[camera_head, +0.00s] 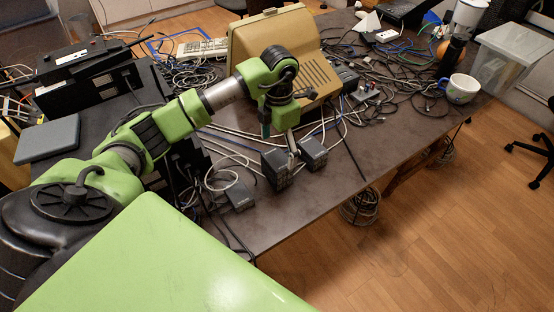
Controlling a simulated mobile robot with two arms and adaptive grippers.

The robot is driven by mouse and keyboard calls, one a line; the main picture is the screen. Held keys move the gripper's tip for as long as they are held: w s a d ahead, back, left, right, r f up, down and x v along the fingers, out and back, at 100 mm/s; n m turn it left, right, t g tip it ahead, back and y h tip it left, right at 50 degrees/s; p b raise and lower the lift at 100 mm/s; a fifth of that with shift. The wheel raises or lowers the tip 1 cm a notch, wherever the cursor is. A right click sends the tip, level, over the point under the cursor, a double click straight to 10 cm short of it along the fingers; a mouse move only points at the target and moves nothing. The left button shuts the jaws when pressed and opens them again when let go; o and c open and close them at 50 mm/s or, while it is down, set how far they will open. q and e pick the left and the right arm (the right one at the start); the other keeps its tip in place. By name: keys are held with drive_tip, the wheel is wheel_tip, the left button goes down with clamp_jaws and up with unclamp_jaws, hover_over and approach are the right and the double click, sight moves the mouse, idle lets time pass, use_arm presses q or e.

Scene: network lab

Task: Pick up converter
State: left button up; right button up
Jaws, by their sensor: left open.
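Several small dark boxes lie near the front edge of the table, and I cannot tell for sure which is the converter. One taller box (275,170) stands near the edge, with a second box (314,153) just right of it. A third, flatter box (239,196) lies to the left among cables. My left gripper (280,138) is open and points down just above and behind the first two boxes. Its fingertips are small and partly hidden, so I cannot tell whether they touch either box. My right gripper is not in view.
The dark table (300,205) is cluttered with cables. A beige monitor (278,52) stands behind my left gripper. A mug (461,89) and a clear bin (513,57) are at the right. The table's front right strip is mostly clear.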

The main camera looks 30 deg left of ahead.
sight(277, 158)
use_arm(q)
drive_tip(key=shift+a+f+p, duration=0.15)
drive_tip(key=shift+f+p, duration=0.05)
drive_tip(key=shift+f, duration=0.8)
drive_tip(key=shift+a+f+p, duration=0.1)
drive_tip(key=shift+f+p, duration=0.1)
drive_tip(key=shift+f, duration=0.75)
drive_tip(key=c, duration=1.4)
drive_tip(key=shift+r, duration=0.15)
